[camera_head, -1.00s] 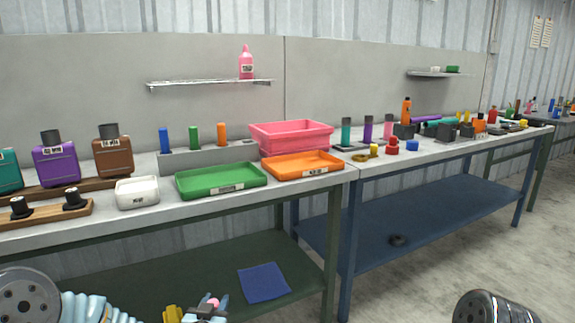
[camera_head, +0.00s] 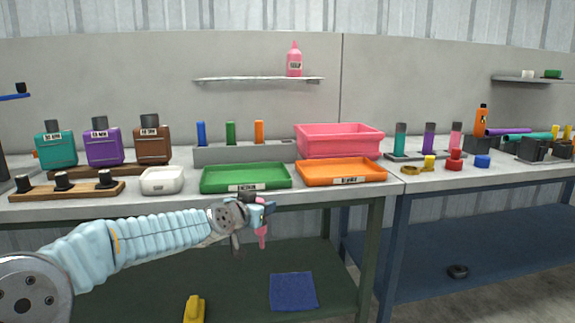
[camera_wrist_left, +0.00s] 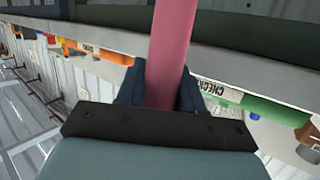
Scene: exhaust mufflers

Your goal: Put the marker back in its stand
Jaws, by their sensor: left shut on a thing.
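My left gripper (camera_head: 262,210) is shut on a pink marker (camera_head: 262,236), which hangs below the fingers in front of the bench edge. In the left wrist view the pink marker (camera_wrist_left: 168,50) stands between the fingers of my gripper (camera_wrist_left: 160,92). The marker stand is a long grey block (camera_head: 216,154) at the back of the bench. A blue marker (camera_head: 201,133), a green marker (camera_head: 231,132) and an orange marker (camera_head: 259,131) stand upright in it. The stand's right end is close to the pink bin. My right gripper is not in view.
A green tray (camera_head: 246,188) and an orange tray (camera_head: 340,182) lie between my gripper and the stand. A pink bin (camera_head: 340,142) stands right of the stand. A white dish (camera_head: 162,181) sits left. A blue cloth (camera_head: 293,291) lies on the lower shelf.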

